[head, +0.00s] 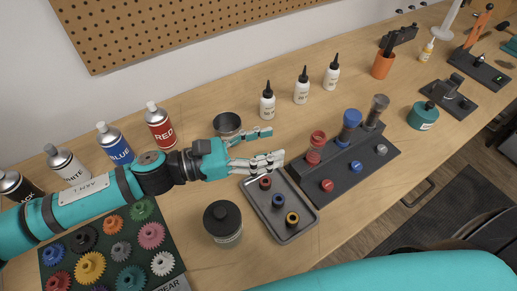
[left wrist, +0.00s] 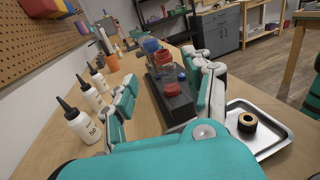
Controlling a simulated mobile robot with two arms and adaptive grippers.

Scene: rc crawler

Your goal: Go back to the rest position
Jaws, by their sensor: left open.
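My left gripper (head: 270,146) reaches in from the left over the table, fingers spread and nothing between them. Its lower finger is near the back edge of a grey metal tray (head: 293,238). In the left wrist view, the open fingers of the left gripper (left wrist: 168,88) frame a dark stand (left wrist: 172,100) with a red knob and clear red and blue cups; the fingers seem apart from it. The tray (left wrist: 275,137) shows there at the right with a yellow-black ring (left wrist: 247,122). My right gripper is not in view.
Spray cans (head: 115,143) stand behind my left arm and a gear board (head: 110,248) lies in front. A dark-lidded jar (head: 223,224) stands left of the tray. A dark cup (head: 227,124) is just behind the gripper. White bottles (head: 302,86) stand farther back.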

